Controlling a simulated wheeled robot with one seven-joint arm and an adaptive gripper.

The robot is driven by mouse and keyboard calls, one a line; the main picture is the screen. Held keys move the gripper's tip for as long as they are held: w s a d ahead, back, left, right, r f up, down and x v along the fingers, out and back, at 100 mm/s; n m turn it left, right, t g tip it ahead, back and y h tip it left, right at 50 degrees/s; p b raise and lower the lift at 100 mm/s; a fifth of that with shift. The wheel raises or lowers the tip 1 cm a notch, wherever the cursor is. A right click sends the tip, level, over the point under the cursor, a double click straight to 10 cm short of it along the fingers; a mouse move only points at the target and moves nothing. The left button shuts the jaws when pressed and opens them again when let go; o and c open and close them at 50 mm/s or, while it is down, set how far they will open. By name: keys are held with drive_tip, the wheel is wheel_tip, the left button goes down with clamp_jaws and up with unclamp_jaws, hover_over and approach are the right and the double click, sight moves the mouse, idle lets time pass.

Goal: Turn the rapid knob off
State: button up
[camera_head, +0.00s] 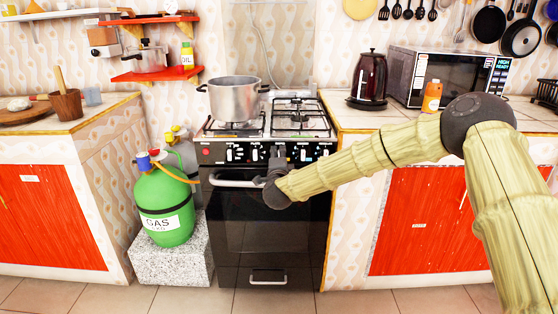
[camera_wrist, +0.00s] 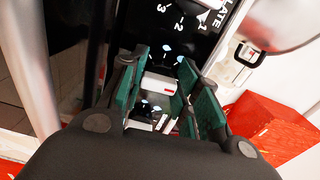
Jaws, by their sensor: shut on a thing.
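The black stove (camera_head: 262,235) stands in the middle of the head view, with a row of white knobs (camera_head: 238,154) along its front panel. My gripper (camera_head: 278,158) is at the middle of that panel, above the oven handle, and covers part of the row. In the wrist view its green-padded fingers (camera_wrist: 164,72) are shut on a white knob (camera_wrist: 158,84) with a red mark. Another white knob (camera_wrist: 141,122) shows nearer the palm, partly hidden by the fingers. The word "rapid" is not readable, so I cannot tell the held knob's label.
The oven handle (camera_head: 232,183) sticks out just below and left of my gripper. A large pot (camera_head: 235,101) stands on the left burners. A green gas bottle (camera_head: 163,207) with an orange hose is left of the stove. Counters flank both sides; the floor in front is clear.

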drive_tip(key=shift+f+m, duration=0.1)
drive_tip(key=shift+m, duration=0.4)
drive_tip(key=o, duration=1)
drive_tip(key=shift+s, duration=0.15)
drive_tip(key=s, duration=1.1)
drive_tip(key=shift+s, duration=0.35)
